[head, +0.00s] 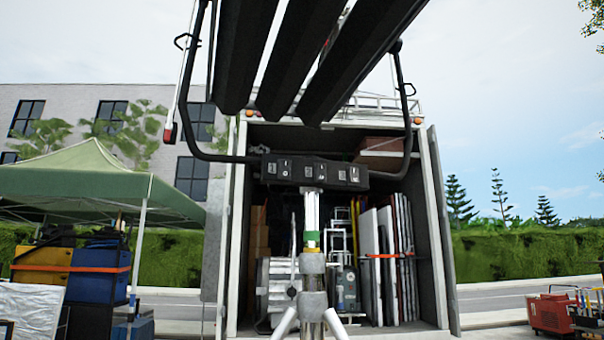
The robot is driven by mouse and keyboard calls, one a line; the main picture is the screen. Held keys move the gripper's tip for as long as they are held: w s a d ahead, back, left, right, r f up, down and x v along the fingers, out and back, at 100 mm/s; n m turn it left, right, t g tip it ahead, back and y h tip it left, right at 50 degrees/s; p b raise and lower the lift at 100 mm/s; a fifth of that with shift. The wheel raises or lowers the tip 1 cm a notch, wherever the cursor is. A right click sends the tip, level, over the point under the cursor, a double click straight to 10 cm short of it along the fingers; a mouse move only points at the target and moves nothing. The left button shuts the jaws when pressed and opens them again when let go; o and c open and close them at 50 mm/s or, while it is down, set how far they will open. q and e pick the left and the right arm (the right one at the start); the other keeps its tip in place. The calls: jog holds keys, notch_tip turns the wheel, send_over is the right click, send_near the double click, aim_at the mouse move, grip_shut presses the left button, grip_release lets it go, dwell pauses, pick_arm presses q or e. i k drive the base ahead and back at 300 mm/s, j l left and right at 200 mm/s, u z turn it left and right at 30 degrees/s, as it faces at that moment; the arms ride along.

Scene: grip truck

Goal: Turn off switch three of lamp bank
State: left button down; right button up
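The lamp bank stands upright in the middle of the head view on a metal stand (312,225). Its black switch box (314,173) sits across the top of the stand and carries a row of small switches with white marks. The marks are too small to tell which switches are on or off. A black tube yoke (408,110) rises from both ends of the box. Long dark panels (285,55) slant above it, cut off by the top edge. Neither of my grippers is in view, and nothing touches the switch box.
Behind the stand is an open truck (437,230) with white boards (371,262), boxes and gear inside. A green canopy (92,175) with blue and yellow cases (98,273) is at left. A red machine (552,313) is at lower right. The space beside the switch box looks free.

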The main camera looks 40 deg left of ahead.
aim_at(354, 175)
jog(key=u, duration=1.1)
